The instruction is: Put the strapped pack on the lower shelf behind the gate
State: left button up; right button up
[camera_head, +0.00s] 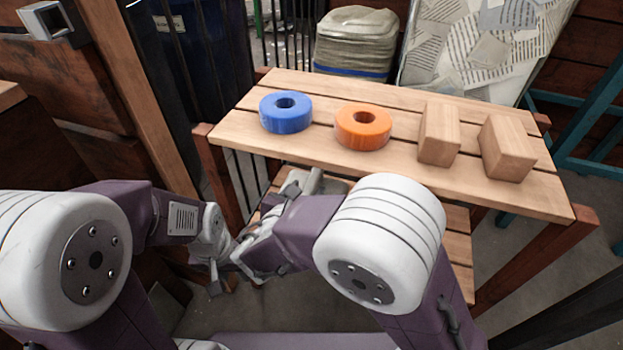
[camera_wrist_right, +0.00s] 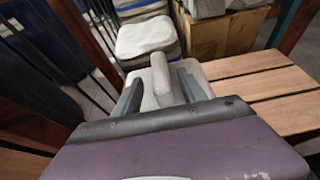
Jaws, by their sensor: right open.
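A pale grey, flat-topped object (camera_wrist_right: 240,65), which looks like the strapped pack, lies at the left end of the slatted lower shelf (camera_wrist_right: 285,85) in the right wrist view. A raised, rounded grey bar (camera_wrist_right: 160,75) stands up from it. My right gripper (camera_wrist_right: 158,88) is open, its dark fingers on either side of this bar. In the head view a pale part of the object (camera_head: 313,182) shows beside my right gripper (camera_head: 296,184), under the upper shelf's front edge. My left gripper (camera_head: 226,277) hangs low at left, apart from the shelf; its jaws are unclear.
The upper shelf (camera_head: 300,90) holds a blue ring (camera_head: 286,112), an orange ring (camera_head: 363,126) and two wooden blocks (camera_head: 439,134) (camera_head: 507,148). Dark bars (camera_head: 287,35) and a grey stack (camera_head: 355,40) stand behind. The lower shelf's right part looks clear.

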jog(key=p+v, duration=0.2)
jog(key=v, duration=0.4)
jog(key=shift+s+r, duration=0.2)
jog(key=shift+s, duration=0.15)
jog(key=shift+a, duration=0.15)
